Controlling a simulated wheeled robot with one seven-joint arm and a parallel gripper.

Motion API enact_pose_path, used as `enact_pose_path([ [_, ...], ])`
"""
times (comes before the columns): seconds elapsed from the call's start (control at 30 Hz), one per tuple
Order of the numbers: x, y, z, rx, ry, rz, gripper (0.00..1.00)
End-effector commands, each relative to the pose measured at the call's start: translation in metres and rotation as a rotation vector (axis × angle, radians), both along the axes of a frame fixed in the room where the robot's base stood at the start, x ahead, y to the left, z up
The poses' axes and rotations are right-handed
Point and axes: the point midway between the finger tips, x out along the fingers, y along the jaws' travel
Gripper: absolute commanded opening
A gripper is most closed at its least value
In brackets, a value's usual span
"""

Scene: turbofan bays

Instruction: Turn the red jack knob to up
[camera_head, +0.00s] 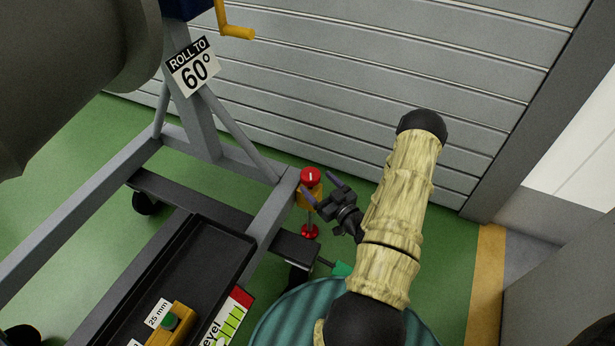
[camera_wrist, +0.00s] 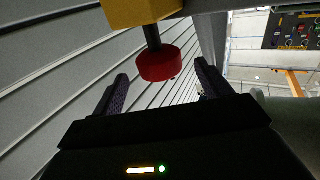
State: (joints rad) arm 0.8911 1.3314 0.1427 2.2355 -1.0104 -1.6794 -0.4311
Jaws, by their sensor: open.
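The red jack knob (camera_head: 311,177) sits on top of a yellow housing (camera_head: 307,199) at the corner of the grey stand; a short pale mark shows on the knob's top. A red foot (camera_head: 310,231) is below. My gripper (camera_head: 318,185) is open, just right of the knob and housing. In the wrist view, the red knob (camera_wrist: 166,65) hangs on a dark stem from the yellow housing (camera_wrist: 140,10) at the top.
The grey stand frame (camera_head: 267,215) with a black tray (camera_head: 190,262) lies left of my gripper. A "ROLL TO 60°" sign (camera_head: 193,66) and a yellow crank (camera_head: 236,31) are above. A grey slatted wall (camera_head: 330,100) stands behind. Green floor (camera_head: 450,250) is clear at right.

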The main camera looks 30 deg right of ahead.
Motion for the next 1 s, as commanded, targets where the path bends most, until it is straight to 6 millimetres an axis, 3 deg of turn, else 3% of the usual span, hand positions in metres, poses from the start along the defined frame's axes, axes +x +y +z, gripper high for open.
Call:
enact_pose_path([
  [0.3, 0.051, 0.009, -0.002, -0.002, -0.002, 0.002, 0.77],
  [0.7, 0.062, 0.010, 0.000, 0.000, 0.000, 0.000, 0.77],
  [0.73, 0.062, 0.010, 0.000, 0.000, 0.000, 0.000, 0.75],
  [0.93, 0.062, 0.010, 0.000, 0.000, 0.000, 0.000, 0.36],
  [1.0, 0.062, 0.010, 0.000, 0.000, 0.000, 0.000, 0.32],
])
